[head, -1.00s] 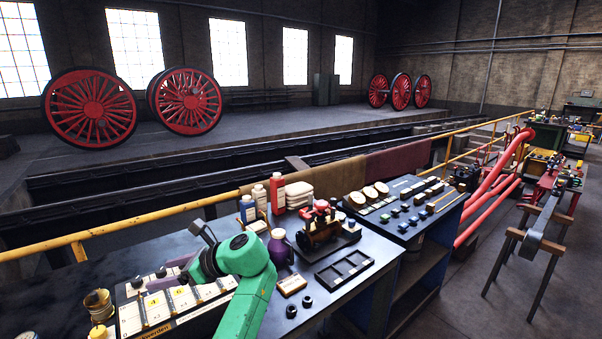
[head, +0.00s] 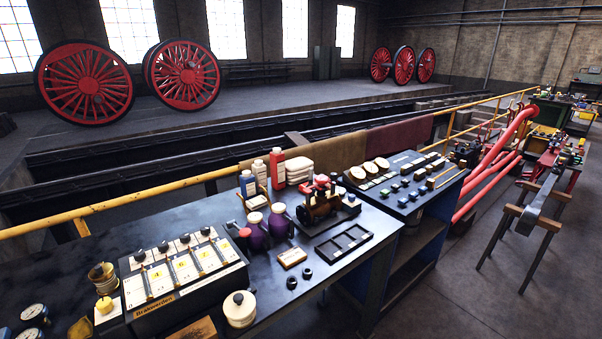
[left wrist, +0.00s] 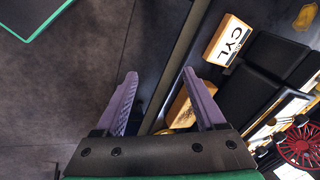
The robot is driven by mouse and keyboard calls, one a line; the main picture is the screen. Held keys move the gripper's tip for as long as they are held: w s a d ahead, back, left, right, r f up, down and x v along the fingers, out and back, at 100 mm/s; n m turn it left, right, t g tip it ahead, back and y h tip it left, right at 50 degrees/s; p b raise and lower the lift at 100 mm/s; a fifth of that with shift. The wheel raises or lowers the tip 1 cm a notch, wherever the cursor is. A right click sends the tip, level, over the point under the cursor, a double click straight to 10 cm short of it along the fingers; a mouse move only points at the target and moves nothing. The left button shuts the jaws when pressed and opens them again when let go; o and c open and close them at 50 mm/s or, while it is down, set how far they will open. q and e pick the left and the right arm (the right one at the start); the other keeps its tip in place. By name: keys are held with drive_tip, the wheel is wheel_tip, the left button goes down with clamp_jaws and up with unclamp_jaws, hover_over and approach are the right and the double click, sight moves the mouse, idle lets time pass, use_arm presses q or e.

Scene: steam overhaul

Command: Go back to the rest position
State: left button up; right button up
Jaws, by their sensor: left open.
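My left gripper (left wrist: 160,88) shows in the left wrist view. Its two purple fingers are spread apart with nothing between them. Below it lie the dark floor and the edge of a dark bench. A block marked CYL (left wrist: 229,40) and a wooden piece (left wrist: 181,110) are near the right finger, apart from it as far as I can tell. Neither arm shows in the head view now. My right gripper is not in view.
Open floor (head: 460,300) lies at the right.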

use_arm(q)
drive_tip(key=s+d+r+n+h, duration=0.2)
drive_tip(key=s+d+n+h, duration=0.15)
drive_tip(key=s, duration=0.25)
wheel_tip(320, 180, down, 30)
drive_tip(key=s+g+b, duration=0.1)
drive_tip(key=s+b, duration=0.1)
drive_tip(key=b, duration=0.4)
drive_tip(key=s+a+f+g+b, duration=0.1)
drive_tip(key=s+f+b, duration=0.3)
drive_tip(key=s+f, duration=1.3)
drive_tip(key=shift+a+f+y, duration=0.45)
drive_tip(key=shift+a+f, duration=0.2)
drive_tip(key=shift+m, duration=0.25)
